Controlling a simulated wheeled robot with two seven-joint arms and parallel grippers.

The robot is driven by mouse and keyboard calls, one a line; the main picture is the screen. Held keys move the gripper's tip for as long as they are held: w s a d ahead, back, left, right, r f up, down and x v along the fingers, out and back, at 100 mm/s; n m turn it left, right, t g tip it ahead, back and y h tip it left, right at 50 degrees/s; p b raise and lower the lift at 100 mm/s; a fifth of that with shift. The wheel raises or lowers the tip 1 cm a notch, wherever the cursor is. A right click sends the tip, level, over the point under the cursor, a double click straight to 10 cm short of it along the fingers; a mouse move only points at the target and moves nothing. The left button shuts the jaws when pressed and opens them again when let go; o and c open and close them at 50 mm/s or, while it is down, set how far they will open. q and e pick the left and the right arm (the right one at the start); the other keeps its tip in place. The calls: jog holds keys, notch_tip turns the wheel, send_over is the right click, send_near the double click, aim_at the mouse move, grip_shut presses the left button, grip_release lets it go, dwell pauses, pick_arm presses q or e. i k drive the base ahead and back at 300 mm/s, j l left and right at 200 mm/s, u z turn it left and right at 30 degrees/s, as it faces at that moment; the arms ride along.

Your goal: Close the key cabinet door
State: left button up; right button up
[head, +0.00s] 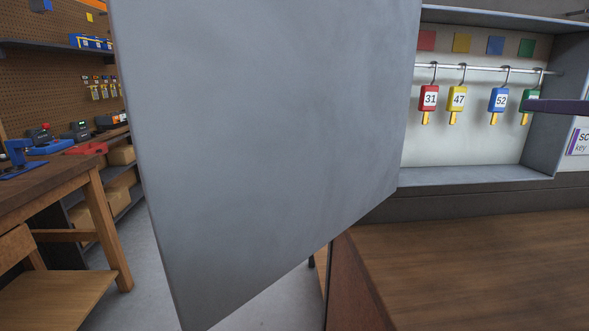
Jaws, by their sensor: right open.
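The key cabinet (476,174) is at the upper right, its inside in plain view. Its grey door (270,140) stands wide open, hinged at the cabinet's left side and reaching toward me across the left and middle of the view. Inside, red, yellow, blue and green key tags (429,98) hang from hooks on a rail (480,68). Only a dark, thin part of my right gripper (556,106) shows at the right edge, in front of the green tag and cabinet's right wall. It is open and apart from the door. My left gripper is not in view.
A wooden counter top (480,260) lies below the cabinet. A wooden workbench (70,185) stands at the left, with shelves and a pegboard (50,75) behind it. Bare floor (270,305) shows below the door. A label (578,140) is right of the cabinet.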

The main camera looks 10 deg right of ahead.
aim_at(263, 131)
jog(key=k, duration=1.3)
